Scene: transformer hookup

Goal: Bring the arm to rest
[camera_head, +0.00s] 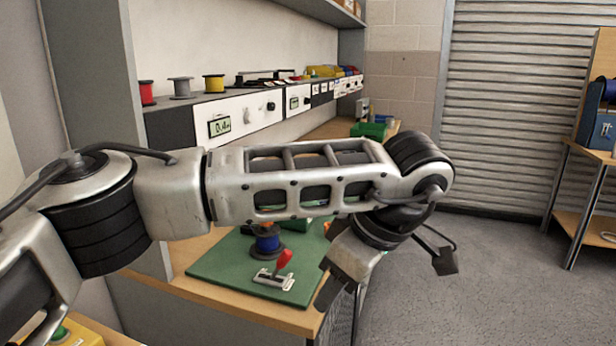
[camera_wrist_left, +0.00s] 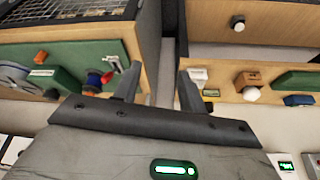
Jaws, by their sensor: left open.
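My left arm reaches across the head view from the left, its long link roughly level in front of the workbench. My left gripper (camera_head: 387,282) hangs at the bench's front right corner, with its two fingers spread apart and nothing between them. In the left wrist view the gripper (camera_wrist_left: 158,84) also shows open and empty, with a gap between bench parts beyond the fingers. My right gripper is in neither view.
The workbench's green mat (camera_head: 215,264) carries a blue spool (camera_head: 267,241) and a red-handled clamp (camera_head: 277,277) close below my arm. Instruments (camera_head: 245,115) line the shelf behind. Open floor (camera_head: 480,290) lies to the right, before a shutter (camera_head: 540,100) and a side table (camera_head: 590,150).

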